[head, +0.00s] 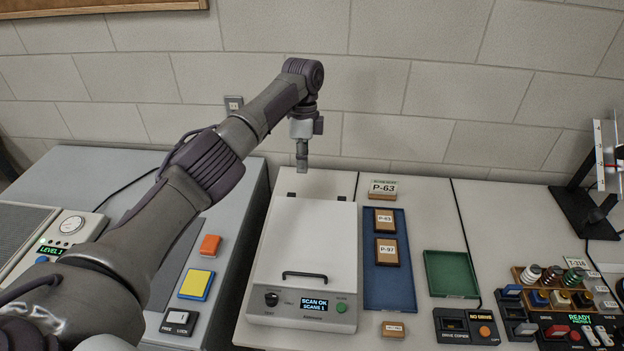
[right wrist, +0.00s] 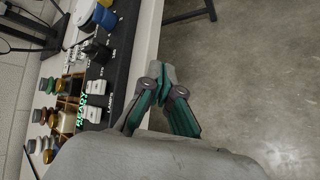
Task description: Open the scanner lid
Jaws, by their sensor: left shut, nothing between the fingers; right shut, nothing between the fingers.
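The scanner (head: 301,265) stands on the white table in the middle of the head view. Its pale lid (head: 310,238) lies flat and closed, with a black handle (head: 304,274) near the front edge and two dark hinges at the back. Its small display reads "SCAN OK". My left gripper (head: 302,164) is shut and empty, pointing down above the table just behind the lid's back edge, apart from the scanner. My right gripper (right wrist: 168,76) is shut and empty in the right wrist view, beyond the table's edge over the floor.
A blue tray (head: 389,302) with wooden-framed cards lies right of the scanner, then a green tray (head: 449,273) and a drive copier (head: 466,327). A control panel with bottles (head: 553,275) is far right. A grey machine (head: 112,178) with coloured buttons is left. The wall is close behind.

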